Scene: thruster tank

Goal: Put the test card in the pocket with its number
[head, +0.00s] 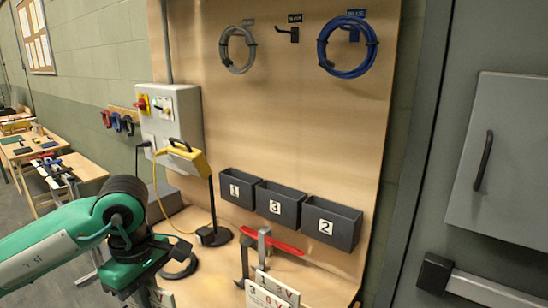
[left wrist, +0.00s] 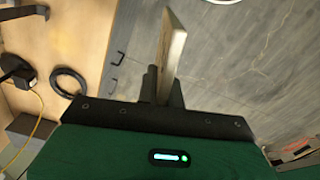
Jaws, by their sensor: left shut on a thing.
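My left gripper (head: 146,290) is low at the left in the head view, left of and below the pockets. In the left wrist view its fingers (left wrist: 163,86) are shut on a thin pale card (left wrist: 173,48), seen nearly edge-on; its number cannot be read. Three dark pockets hang on the wooden panel, labelled from left to right 1 (head: 238,188), 3 (head: 280,204) and 2 (head: 332,222). Other white cards (head: 272,288) with printed numbers and voltages stand at the bottom centre. My right gripper is not in view.
A metal clamp with a red handle (head: 281,245) stands below the pockets. A yellow device (head: 186,160) on a black stand is left of them. Coiled cables (head: 347,46) hang above. A black ring (left wrist: 69,82) lies on the bench.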

